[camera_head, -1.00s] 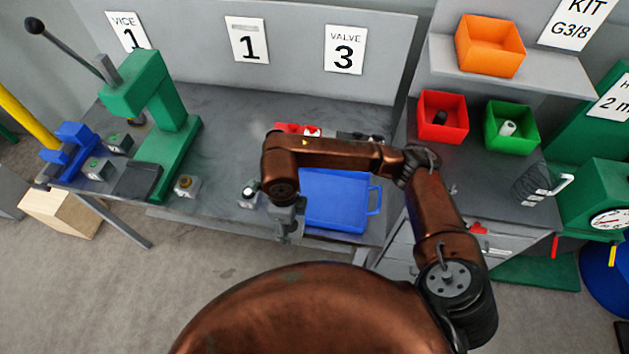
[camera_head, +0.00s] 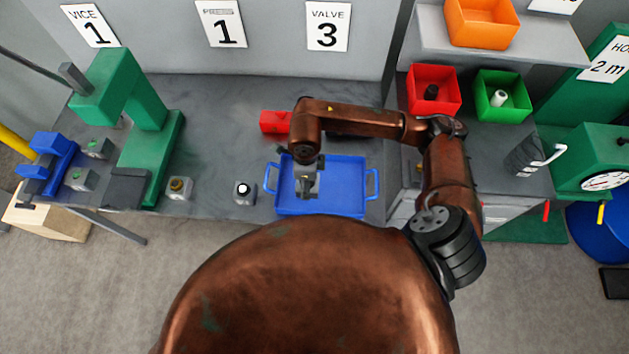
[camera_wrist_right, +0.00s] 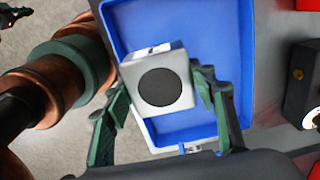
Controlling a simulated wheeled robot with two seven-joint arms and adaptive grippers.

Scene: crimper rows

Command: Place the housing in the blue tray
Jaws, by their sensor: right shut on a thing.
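The housing, a pale grey block with a dark round face (camera_wrist_right: 160,88), sits between the green fingers of my right gripper (camera_wrist_right: 158,82) in the wrist view. The right gripper is shut on it. In the head view my right gripper (camera_head: 308,186) points down over the left part of the blue tray (camera_head: 340,207). The tray lies on the grey bench and its visible floor is bare; it also shows behind the housing in the wrist view (camera_wrist_right: 228,20). I cannot tell how high the housing is above the tray floor.
Two small grey blocks (camera_head: 244,193) and (camera_head: 179,188) stand left of the tray. A red box (camera_head: 274,122) lies behind it. A green press (camera_head: 150,150) stands farther left. Red (camera_head: 433,90) and green (camera_head: 502,95) bins stand at the right.

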